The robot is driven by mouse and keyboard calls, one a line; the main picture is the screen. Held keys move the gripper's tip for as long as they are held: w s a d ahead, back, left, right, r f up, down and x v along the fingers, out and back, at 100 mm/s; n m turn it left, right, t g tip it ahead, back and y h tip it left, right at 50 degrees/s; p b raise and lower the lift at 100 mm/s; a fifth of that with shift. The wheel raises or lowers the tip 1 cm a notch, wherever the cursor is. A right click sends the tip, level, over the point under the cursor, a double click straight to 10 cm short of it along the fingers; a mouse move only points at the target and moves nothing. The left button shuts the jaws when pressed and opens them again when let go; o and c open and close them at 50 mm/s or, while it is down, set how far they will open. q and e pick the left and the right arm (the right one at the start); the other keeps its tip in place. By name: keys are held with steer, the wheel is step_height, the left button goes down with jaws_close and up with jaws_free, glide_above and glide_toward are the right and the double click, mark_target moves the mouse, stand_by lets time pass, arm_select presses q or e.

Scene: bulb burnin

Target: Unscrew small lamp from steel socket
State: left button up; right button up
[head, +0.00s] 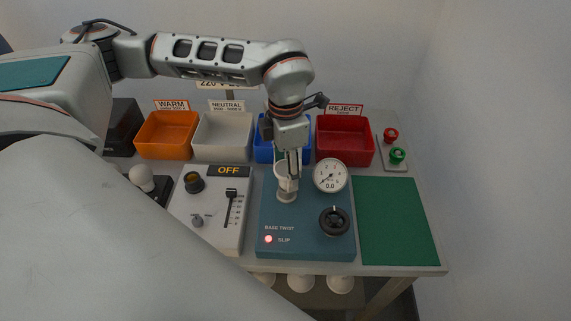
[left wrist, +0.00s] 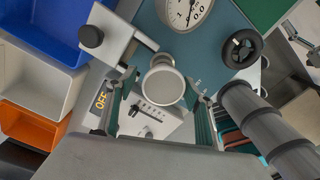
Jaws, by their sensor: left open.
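The small lamp (head: 283,173) is pale with a wide round top and stands upright at the steel socket (head: 286,196) on the blue-green base twist box (head: 305,243). In the left wrist view the round face of the lamp (left wrist: 163,86) shows between the fingers. My left gripper (head: 292,167) points down at the lamp, with its fingers apart on either side. In the left wrist view the left gripper (left wrist: 160,105) is open around the lamp, and I cannot tell whether a finger touches it. The lamp's base is mostly hidden. My right gripper is not in view.
A gauge (head: 330,175) and black knob (head: 334,221) stand close right of the lamp. A grey OFF control box (head: 213,225) is at left. Orange (head: 166,150), white (head: 222,152), blue and red (head: 345,155) bins line the back. The green mat (head: 397,222) is clear.

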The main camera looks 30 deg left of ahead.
arm_select(q)
steer(key=shift+m, duration=0.6)
steer(key=shift+c, duration=0.4)
